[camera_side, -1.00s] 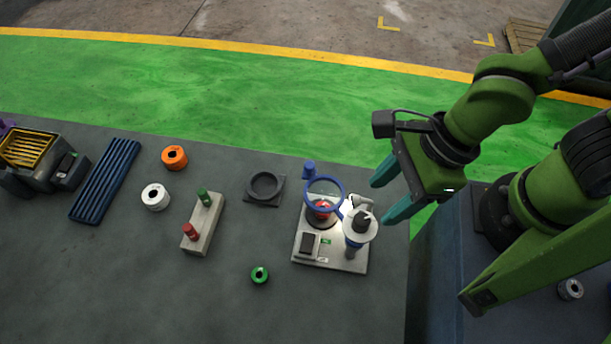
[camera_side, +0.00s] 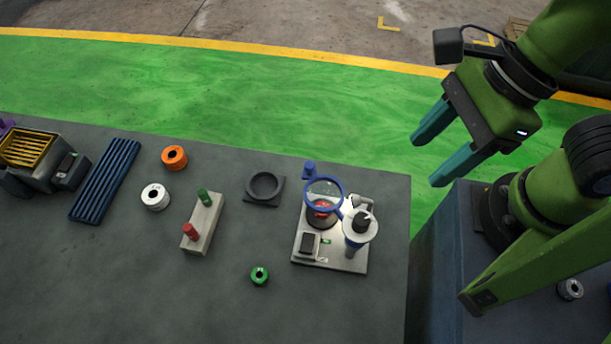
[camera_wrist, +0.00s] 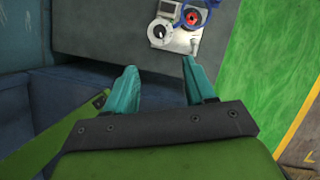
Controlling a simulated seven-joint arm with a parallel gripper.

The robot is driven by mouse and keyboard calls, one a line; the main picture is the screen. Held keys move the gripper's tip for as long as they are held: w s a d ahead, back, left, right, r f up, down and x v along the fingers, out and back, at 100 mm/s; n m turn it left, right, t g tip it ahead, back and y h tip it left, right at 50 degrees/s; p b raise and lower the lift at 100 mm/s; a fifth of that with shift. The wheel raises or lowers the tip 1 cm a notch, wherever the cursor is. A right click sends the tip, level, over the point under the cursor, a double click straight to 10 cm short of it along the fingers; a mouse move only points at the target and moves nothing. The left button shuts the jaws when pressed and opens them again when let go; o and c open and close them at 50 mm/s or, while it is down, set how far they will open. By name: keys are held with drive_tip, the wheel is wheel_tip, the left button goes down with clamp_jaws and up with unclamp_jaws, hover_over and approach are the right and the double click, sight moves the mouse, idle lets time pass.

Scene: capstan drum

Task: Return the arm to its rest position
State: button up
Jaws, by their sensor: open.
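My gripper (camera_side: 431,153) is open and empty, with two teal fingers spread apart. In the side view it hangs in the air beyond the right edge of the grey table (camera_side: 120,280), above the green floor, touching nothing. In the wrist view my gripper (camera_wrist: 160,80) shows both fingers with a clear gap between them. The capstan device (camera_side: 303,260) stands on the table near its right edge, with a blue ring, a red part under it and a white-topped knob. The device also shows at the top of the wrist view (camera_wrist: 184,40).
A dark round dish (camera_side: 264,187), a green spool (camera_side: 260,275), a block with red and green pegs (camera_side: 203,225), a white spool (camera_side: 155,197), an orange spool (camera_side: 174,158) and a blue ribbed tray (camera_side: 105,180) lie on the table. A machine with a yellow grille (camera_side: 28,148) stands far left.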

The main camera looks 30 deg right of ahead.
drive_tip(key=w+d+r+n+t+h, duration=0.1)
drive_tip(key=w+d+r+n+t, duration=0.1)
drive_tip(key=w+d+n, duration=0.3)
drive_tip(key=w+d+r+n+t+h, duration=0.1)
drive_tip(key=w+d+n, duration=0.4)
drive_tip(key=d+n, duration=0.7)
drive_tip(key=shift+r+n+t, duration=0.75)
drive_tip(key=shift+n+t, duration=0.05)
drive_tip(key=shift+t, duration=0.4)
